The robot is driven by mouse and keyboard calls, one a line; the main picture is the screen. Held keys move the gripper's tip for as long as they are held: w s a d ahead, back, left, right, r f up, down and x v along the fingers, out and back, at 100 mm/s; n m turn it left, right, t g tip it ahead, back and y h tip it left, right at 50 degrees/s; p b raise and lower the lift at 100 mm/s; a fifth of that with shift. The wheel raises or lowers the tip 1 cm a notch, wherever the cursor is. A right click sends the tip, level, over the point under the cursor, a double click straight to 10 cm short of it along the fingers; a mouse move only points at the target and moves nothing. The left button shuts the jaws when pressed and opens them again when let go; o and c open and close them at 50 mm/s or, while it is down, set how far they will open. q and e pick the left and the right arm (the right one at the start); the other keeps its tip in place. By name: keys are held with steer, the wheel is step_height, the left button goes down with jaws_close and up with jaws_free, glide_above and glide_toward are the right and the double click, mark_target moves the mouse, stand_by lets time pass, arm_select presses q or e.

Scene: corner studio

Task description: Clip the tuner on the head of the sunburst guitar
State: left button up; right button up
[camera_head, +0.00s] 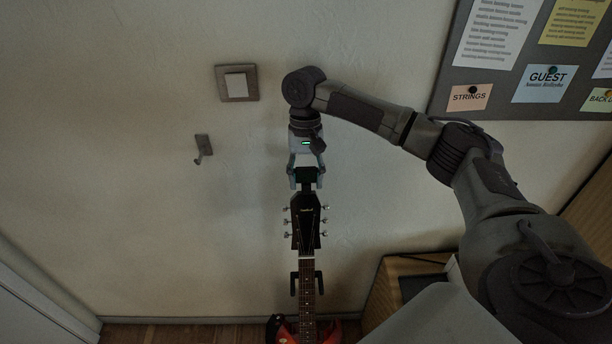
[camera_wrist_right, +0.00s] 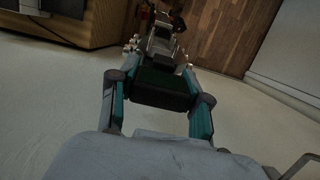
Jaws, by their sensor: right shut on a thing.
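The sunburst guitar (camera_head: 308,283) hangs or stands upright against the wall, its red body at the bottom of the head view. Its black head (camera_head: 306,222), with tuning pegs on both sides, points up. My right gripper (camera_head: 306,185) is just above the head, fingers down, shut on the dark tuner (camera_head: 307,174). The tuner also shows between the fingers in the right wrist view (camera_wrist_right: 163,90), with the guitar head (camera_wrist_right: 160,47) right beyond it. The tuner's lower edge meets or overlaps the head's top; I cannot tell whether it is clipped on. My left gripper is not in view.
A light switch (camera_head: 237,83) and a small wall hook (camera_head: 203,146) are left of my right arm. A notice board (camera_head: 520,100) hangs at the upper right. A wooden cabinet (camera_head: 389,284) stands right of the guitar. The wall to the left is mostly clear.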

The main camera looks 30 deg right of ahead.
steer(key=shift+x, duration=0.95)
stand_by(0.3)
steer(key=o, duration=1)
steer(key=shift+o, duration=0.2)
steer(key=v, duration=1.2)
steer(key=shift+f, duration=0.1)
